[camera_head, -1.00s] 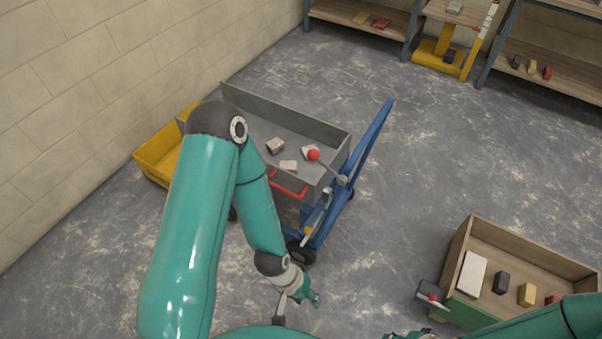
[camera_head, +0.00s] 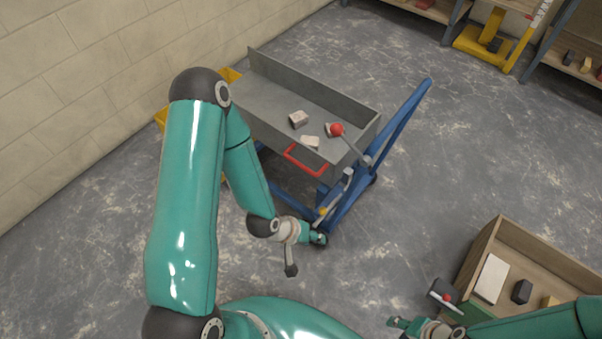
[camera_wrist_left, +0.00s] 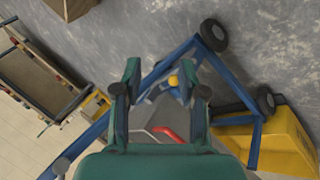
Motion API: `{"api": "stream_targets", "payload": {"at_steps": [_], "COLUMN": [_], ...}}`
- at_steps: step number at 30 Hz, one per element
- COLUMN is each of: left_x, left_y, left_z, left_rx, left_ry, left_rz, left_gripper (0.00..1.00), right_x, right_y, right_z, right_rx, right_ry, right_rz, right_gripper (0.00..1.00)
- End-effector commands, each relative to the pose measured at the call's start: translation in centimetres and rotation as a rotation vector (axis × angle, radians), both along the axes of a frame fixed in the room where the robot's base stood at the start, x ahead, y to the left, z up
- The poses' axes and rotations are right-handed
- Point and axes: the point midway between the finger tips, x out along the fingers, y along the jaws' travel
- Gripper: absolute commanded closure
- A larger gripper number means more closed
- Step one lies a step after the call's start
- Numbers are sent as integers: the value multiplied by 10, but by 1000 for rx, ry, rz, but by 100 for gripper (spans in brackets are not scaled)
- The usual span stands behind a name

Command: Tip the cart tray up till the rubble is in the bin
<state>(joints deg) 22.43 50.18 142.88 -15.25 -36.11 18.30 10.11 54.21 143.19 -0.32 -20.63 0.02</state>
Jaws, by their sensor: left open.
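The grey cart tray (camera_head: 262,98) sits level on its blue frame (camera_head: 395,125) in the head view. Several pale rubble pieces (camera_head: 298,118) lie in it. A red handle (camera_head: 305,160) is on its near side. The yellow bin (camera_head: 231,75) stands beyond the tray's far left end, mostly hidden by my left arm. My left gripper (camera_head: 305,254) is open and empty, below and apart from the handle. In the left wrist view its fingers (camera_wrist_left: 160,76) are spread, with the red handle (camera_wrist_left: 165,132) and yellow bin (camera_wrist_left: 275,140) beyond. My right gripper (camera_head: 402,328) is at the bottom edge, partly cut off.
A red-knobbed lever (camera_head: 337,129) stands at the tray's near right corner. A wooden crate (camera_head: 490,240) with several blocks is at the lower right. Shelves (camera_head: 415,10) and a yellow stacker (camera_head: 485,45) stand at the back. Floor between cart and crate is clear.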

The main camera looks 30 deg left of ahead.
Motion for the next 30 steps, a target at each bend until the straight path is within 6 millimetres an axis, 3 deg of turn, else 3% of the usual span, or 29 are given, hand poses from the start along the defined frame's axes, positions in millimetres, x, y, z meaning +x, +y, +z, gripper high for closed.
{"api": "stream_targets", "payload": {"at_steps": [1, 4, 9, 13, 20, 26, 30], "left_x": [15, 41, 57, 53, 52, 78, 105], "left_y": [24, 69, 138, 171, 188, 185, 182], "left_z": [-30, -42, -38, -27, -13, -16, -22], "left_rx": [-30, -129, -343, -486, -598, -601, -600], "left_ry": [-68, -223, -468, -594, -670, -672, -671], "left_rz": [113, 327, 603, 713, 764, 758, 759], "left_gripper": [59, 59, 59, 59, 59, 59, 59], "right_x": [0, 0, 0, 0, 0, 0, 0], "right_y": [0, 0, 0, 0, 0, 0, 0], "right_z": [-38, -76, -127, -151, -160, -161, -163], "right_rx": [0, 0, 0, 0, 0, 0, 0], "right_ry": [1, 1, 1, 0, 0, 0, 0], "right_rz": [0, 0, 0, 0, 0, 0, 0], "right_gripper": [60, 60, 60, 60, 60, 60, 60]}}
